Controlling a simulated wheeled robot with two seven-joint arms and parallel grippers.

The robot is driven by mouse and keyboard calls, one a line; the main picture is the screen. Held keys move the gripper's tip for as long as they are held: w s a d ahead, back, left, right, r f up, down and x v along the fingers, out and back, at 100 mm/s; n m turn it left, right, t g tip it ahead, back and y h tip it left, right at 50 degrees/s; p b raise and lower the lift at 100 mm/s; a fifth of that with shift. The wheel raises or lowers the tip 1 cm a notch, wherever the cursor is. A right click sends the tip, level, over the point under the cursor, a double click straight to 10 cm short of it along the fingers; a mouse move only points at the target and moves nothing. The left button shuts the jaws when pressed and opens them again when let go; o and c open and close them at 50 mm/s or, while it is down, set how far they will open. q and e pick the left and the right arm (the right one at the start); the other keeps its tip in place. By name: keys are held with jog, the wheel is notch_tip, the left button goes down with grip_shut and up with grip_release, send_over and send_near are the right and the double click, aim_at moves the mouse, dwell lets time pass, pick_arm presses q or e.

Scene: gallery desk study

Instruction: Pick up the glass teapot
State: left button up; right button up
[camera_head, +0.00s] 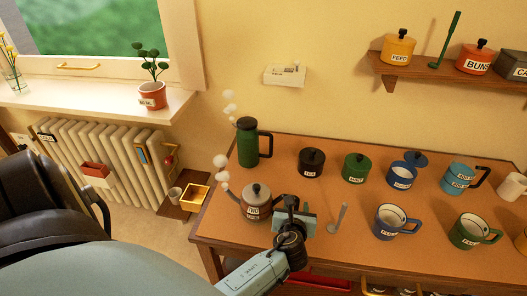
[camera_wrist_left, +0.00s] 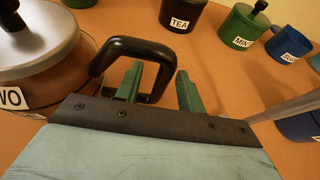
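The glass teapot (camera_head: 256,203) stands upright at the front left of the desk, with a grey lid, brownish contents and a label. In the left wrist view the teapot (camera_wrist_left: 45,68) is at the left, partly cut off, with its black handle (camera_wrist_left: 128,46) towards me. My left gripper (camera_head: 290,206) is at the handle side of the teapot. In the wrist view my left gripper (camera_wrist_left: 158,84) is open, one green finger inside the handle loop and the other outside, with the handle's outer bar between them. Contact cannot be told. My right gripper is out of view.
A green flask (camera_head: 247,146) with steam stands behind the teapot. Black TEA (camera_head: 311,163), green (camera_head: 356,168) and blue (camera_head: 402,174) canisters stand further right. A grey upright utensil (camera_head: 338,218) is close right of the gripper. Blue (camera_head: 386,224) and green (camera_head: 466,234) mugs stand near the front edge.

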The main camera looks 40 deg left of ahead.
pick_arm(q)
jog(key=shift+x, duration=0.9)
jog(key=shift+c, duration=0.3)
grip_shut()
jog(key=shift+w+r, duration=0.1)
jog(key=shift+r, duration=0.05)
